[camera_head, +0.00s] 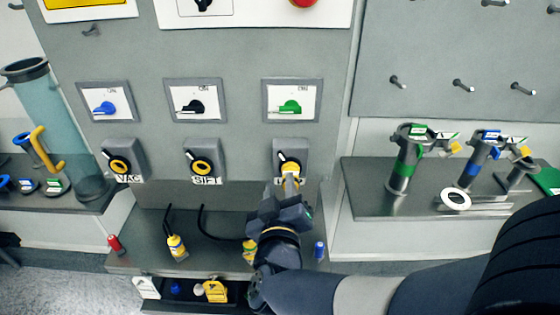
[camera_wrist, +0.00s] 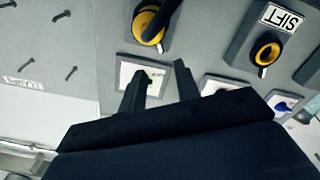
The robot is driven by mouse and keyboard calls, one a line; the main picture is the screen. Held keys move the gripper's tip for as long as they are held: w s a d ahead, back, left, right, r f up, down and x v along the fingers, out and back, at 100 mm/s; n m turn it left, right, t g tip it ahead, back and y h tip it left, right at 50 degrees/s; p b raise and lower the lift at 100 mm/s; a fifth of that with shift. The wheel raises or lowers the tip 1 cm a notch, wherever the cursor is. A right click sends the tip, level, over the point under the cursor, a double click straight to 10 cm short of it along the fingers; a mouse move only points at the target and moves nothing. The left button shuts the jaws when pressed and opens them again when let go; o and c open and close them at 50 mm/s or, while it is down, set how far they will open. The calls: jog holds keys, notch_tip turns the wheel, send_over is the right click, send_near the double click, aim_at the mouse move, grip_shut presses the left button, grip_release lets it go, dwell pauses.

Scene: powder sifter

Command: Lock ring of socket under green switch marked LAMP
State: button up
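The green switch (camera_head: 290,107) is on the panel at the right of a row of three. Below it is a grey socket with a yellow ring (camera_head: 289,166) and a white mark. Its label (camera_head: 282,182) is mostly hidden by my gripper. My gripper (camera_head: 288,198) is just below and in front of this socket. In the wrist view, the two dark fingers (camera_wrist: 162,70) stand apart with nothing seen between them. The socket's yellow ring (camera_wrist: 147,24) lies beyond the tips, apart from them in the picture. A dark shape covers part of the ring; I cannot tell what it is.
The SIFT socket (camera_head: 204,163) and VAC socket (camera_head: 121,163) are to the left. A yellow plug (camera_head: 177,247) and a red item (camera_head: 115,244) are on the lower shelf. Another yellow piece (camera_head: 249,250) is partly behind my arm. A side shelf (camera_head: 365,201) holds tools at right.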

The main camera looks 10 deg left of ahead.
aim_at(281, 156)
jog(key=p+x, duration=0.1)
jog(key=x, duration=0.7)
jog(key=shift+w, duration=0.1)
grip_shut()
